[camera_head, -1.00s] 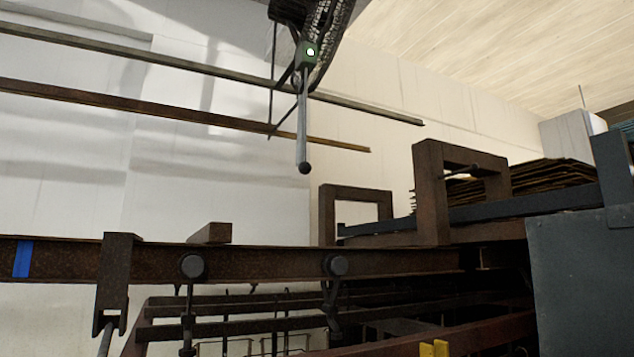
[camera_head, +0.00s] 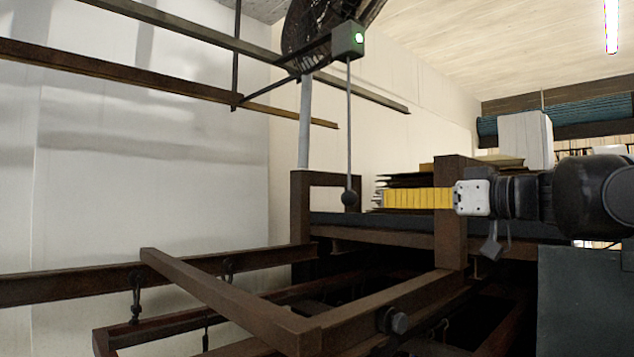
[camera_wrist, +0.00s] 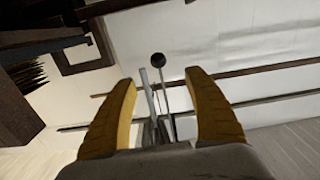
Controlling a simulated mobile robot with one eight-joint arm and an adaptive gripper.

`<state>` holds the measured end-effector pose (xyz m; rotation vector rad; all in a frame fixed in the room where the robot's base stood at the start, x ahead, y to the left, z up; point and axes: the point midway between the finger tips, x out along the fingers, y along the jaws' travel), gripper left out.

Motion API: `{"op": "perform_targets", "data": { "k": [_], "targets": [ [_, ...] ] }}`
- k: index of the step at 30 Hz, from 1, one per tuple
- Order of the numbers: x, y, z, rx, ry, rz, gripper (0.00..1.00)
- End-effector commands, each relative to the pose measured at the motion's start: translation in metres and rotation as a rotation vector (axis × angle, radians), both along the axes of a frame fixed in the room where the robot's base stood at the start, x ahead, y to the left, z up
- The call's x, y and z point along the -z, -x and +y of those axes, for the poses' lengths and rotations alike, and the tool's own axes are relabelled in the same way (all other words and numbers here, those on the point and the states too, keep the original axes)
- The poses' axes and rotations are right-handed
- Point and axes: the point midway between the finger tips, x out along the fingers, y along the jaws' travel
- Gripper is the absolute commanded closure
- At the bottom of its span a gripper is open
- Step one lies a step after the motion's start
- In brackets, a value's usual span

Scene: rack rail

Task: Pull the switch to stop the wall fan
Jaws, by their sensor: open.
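The wall fan (camera_head: 305,35) is a dark caged fan at the top of the head view. A thin pull rod (camera_head: 349,120) drops from the box to a dark ball knob (camera_head: 349,198). My gripper (camera_head: 388,199) reaches in from the right, its yellow fingers pointing at the knob with a visible gap. In the wrist view my gripper (camera_wrist: 161,78) is open and empty. The knob (camera_wrist: 158,59) appears between and just past the fingertips, apart from both; its depth is unclear.
A dark upright frame (camera_head: 452,215) stands just behind or beside my fingers; the clearance is unclear. Rusty beams (camera_head: 225,295) and a shelf with stacked sheets (camera_head: 410,180) lie below and behind. A grey pole (camera_head: 305,125) hangs left of the rod. Open space lies to the left.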

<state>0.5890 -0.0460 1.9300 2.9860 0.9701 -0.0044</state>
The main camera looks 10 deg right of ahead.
Motion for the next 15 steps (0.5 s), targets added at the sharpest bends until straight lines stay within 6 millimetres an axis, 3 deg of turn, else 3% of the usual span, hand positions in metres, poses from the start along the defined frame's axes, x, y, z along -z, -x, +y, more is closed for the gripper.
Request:
{"op": "perform_targets", "data": {
  "k": [5, 15],
  "targets": [
    [0.0, -0.011, 0.009, -0.003, 0.0, -0.004, 0.39],
    [0.001, -0.058, 0.044, -0.004, 0.0, -0.002, 0.39]
  ]
}}
